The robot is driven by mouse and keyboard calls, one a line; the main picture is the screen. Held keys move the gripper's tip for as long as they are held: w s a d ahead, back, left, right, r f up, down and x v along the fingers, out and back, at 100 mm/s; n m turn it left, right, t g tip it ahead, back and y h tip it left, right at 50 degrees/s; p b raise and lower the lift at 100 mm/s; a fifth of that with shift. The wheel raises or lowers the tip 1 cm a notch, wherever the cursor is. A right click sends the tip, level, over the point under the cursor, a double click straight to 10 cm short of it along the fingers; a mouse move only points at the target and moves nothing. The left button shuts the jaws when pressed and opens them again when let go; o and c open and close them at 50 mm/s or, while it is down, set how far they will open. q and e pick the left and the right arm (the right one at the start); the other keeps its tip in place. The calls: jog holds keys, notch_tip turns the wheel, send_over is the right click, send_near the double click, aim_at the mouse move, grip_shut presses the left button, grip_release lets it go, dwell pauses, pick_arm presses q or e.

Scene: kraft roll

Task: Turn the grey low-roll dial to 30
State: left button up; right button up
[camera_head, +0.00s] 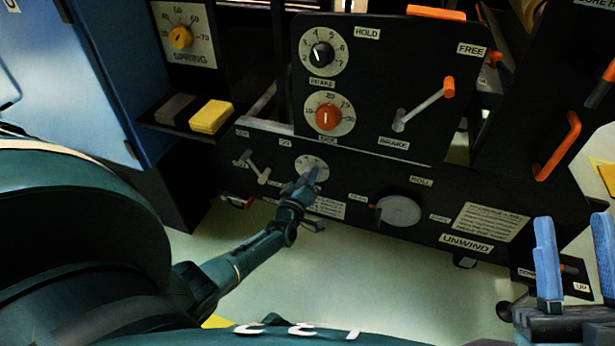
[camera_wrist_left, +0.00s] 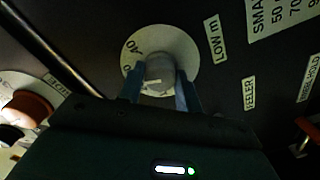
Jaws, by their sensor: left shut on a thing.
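The grey low-roll dial (camera_wrist_left: 159,68) sits on a round pale scale plate (camera_wrist_left: 182,45) beside a "LOW m" label in the left wrist view. My left gripper (camera_wrist_left: 160,90) is shut on the dial's knob, one blue finger on each side. A white mark shows on the knob's near side. Part of the scale shows, with what looks like 40; the number at the mark is hidden. In the head view the scale plate (camera_head: 311,163) shows just beyond my left gripper (camera_head: 305,180), which covers most of the knob. My right gripper (camera_head: 576,255) is open and empty at the lower right.
An orange edge dial (camera_head: 328,117) and a black brake dial (camera_head: 322,54) sit above on the black panel. A small lever (camera_head: 255,171) is left of the grey dial. A grey round roll part (camera_head: 398,211) and an orange-tipped lever (camera_head: 425,104) are to the right.

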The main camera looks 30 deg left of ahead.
pick_arm(q)
jog(key=shift+m, duration=0.5)
pick_arm(e)
jog(key=shift+f, duration=0.1)
pick_arm(q)
jog(key=o, duration=1)
